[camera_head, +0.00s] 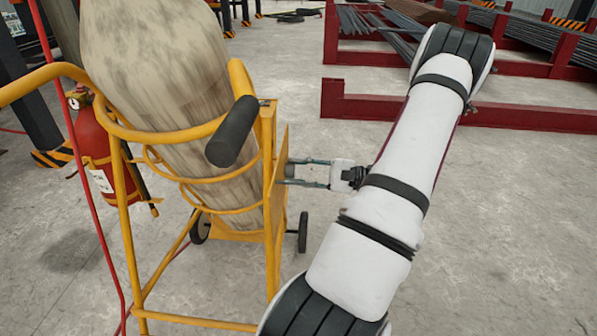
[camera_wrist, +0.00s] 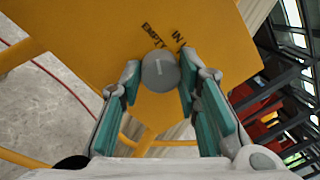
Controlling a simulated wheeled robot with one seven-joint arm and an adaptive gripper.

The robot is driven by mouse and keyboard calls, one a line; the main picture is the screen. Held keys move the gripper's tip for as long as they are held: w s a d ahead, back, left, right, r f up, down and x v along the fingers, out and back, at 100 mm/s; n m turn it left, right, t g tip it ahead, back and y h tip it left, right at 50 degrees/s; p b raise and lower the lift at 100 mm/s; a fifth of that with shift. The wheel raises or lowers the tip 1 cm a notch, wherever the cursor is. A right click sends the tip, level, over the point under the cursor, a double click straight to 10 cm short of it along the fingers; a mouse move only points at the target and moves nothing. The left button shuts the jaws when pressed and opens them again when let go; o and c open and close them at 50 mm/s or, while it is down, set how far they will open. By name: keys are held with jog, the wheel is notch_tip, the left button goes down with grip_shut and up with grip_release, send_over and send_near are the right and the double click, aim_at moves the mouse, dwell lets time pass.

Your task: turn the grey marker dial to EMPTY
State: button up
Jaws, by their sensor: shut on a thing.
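The grey marker dial (camera_wrist: 160,72) is a round knob on a yellow plate (camera_wrist: 100,45), seen in the wrist view. The words EMPTY and IN are printed on the plate above the dial; any further lettering is hidden by my finger. My gripper (camera_wrist: 159,85) has its two teal-padded fingers on either side of the dial, shut on it. In the head view my gripper (camera_head: 288,172) reaches left to the plate's edge-on face (camera_head: 280,155); the dial is not clearly seen there.
The yellow cart (camera_head: 130,230) carries a large worn cylinder (camera_head: 160,70) and has a black handle grip (camera_head: 232,132) near my gripper. A red extinguisher (camera_head: 92,150) hangs at its left. Red racks (camera_head: 440,108) with steel bars stand behind my arm. The floor at right is clear.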

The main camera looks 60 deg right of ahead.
jog(key=o, duration=1.2)
jog(key=shift+s, duration=0.15)
jog(key=v, duration=1.1)
jog(key=shift+s+d, duration=0.15)
jog(key=shift+s, duration=0.2)
